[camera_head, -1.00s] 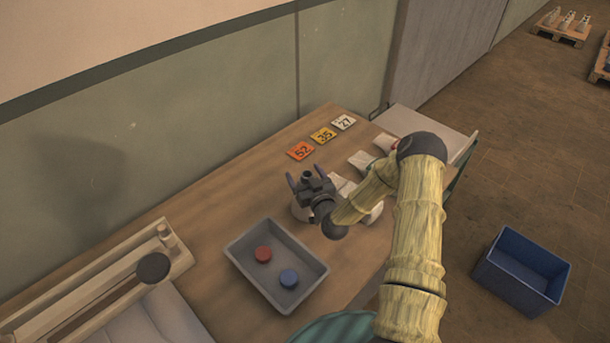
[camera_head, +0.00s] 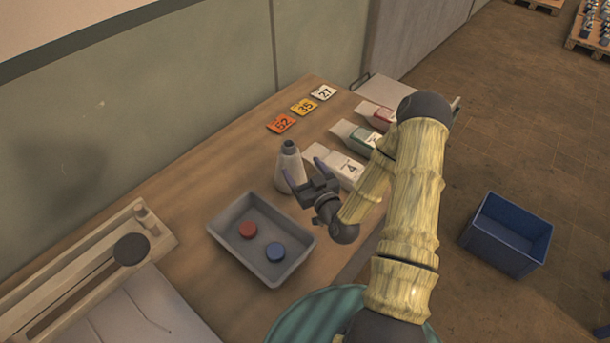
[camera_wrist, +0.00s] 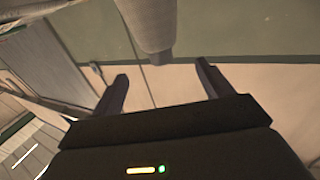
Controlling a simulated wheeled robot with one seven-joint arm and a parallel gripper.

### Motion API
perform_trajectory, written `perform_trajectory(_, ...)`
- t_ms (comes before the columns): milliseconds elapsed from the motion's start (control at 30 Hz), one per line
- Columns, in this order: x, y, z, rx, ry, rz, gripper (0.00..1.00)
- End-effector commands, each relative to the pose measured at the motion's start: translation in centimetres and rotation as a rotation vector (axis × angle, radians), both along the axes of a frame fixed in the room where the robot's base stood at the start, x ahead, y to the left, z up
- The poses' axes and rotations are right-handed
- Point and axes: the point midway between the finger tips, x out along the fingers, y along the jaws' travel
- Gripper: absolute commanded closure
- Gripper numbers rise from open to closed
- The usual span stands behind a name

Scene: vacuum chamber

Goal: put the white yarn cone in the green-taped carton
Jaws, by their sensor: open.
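The white yarn cone (camera_head: 288,172) stands upright on the wooden table, with a dark tip. It also shows in the wrist view (camera_wrist: 150,22), its tip pointing down in the picture, beyond and between the fingers. My gripper (camera_head: 304,171) is open and empty, just right of the cone in the head view; the fingers (camera_wrist: 161,84) point toward it. I cannot tell whether they touch. The green-taped carton (camera_head: 346,130) is white with a green patch and lies at the table's right side, partly behind my arm.
A carton with a red patch (camera_head: 375,113) and one marked 4 (camera_head: 325,157) flank the green-taped one. A grey tray (camera_head: 223,236) holds a red and a blue disc. Numbered cards (camera_head: 304,106) lie at the back. A blue bin (camera_head: 505,252) stands on the floor.

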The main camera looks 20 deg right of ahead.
Motion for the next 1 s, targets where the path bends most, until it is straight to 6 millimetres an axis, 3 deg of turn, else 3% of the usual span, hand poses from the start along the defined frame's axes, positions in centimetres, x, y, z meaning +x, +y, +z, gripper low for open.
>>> perform_trajectory(700,-0.5,0.0,0.0,-0.006,0.008,0.007,0.22)
perform_trajectory(1000,-0.2,2.1,-0.5,-0.138,0.226,0.129,0.22)
